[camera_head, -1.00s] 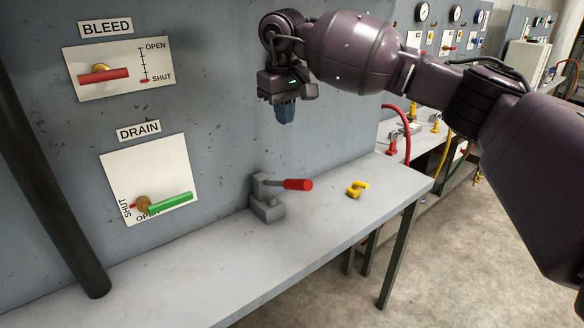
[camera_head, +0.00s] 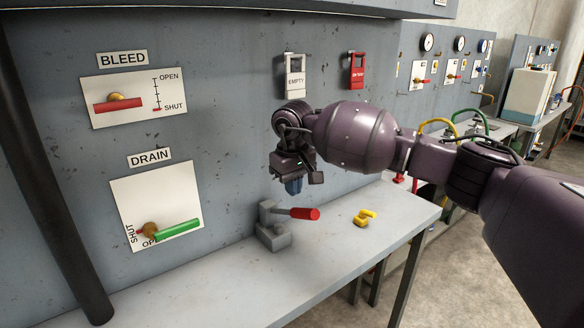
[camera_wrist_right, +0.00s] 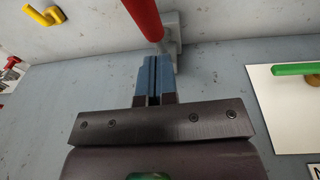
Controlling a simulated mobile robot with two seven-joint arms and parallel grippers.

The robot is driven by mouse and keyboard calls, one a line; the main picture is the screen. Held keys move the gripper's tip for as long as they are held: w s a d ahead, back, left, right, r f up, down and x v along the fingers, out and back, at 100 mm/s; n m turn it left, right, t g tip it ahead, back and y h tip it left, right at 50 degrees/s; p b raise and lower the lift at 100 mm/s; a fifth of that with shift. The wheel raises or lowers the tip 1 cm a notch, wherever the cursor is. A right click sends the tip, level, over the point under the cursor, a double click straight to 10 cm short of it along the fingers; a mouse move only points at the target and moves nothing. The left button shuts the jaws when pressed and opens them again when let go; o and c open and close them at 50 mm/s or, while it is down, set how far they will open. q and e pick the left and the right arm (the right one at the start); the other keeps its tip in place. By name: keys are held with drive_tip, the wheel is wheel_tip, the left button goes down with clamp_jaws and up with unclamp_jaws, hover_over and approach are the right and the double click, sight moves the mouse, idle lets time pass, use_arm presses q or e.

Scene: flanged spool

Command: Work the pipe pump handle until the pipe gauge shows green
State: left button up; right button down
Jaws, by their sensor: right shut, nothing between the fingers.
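The pump (camera_head: 272,236) is a grey block on the bench against the panel. Its red-gripped handle (camera_head: 305,213) sticks out to the right, nearly level. In the right wrist view the red handle (camera_wrist_right: 143,18) runs down to the grey pump just beyond the fingertips. My right gripper (camera_head: 293,188) points down above the handle, apart from it. Its blue fingers (camera_wrist_right: 153,80) are shut with nothing between them. My left gripper is not in view. No gauge that I can identify as the pipe gauge shows.
A yellow part (camera_head: 364,217) lies on the bench right of the pump. The BLEED lever (camera_head: 118,104) is red, by SHUT; the DRAIN lever (camera_head: 178,229) is green, by OPEN. The front bench (camera_head: 215,290) is clear.

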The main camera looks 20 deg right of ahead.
sight(299, 210)
drive_tip(key=shift+s+d+f, duration=0.45)
drive_tip(key=shift+f, duration=0.3)
drive_tip(key=shift+s+d+f, duration=0.1)
drive_tip(key=shift+f, duration=0.4)
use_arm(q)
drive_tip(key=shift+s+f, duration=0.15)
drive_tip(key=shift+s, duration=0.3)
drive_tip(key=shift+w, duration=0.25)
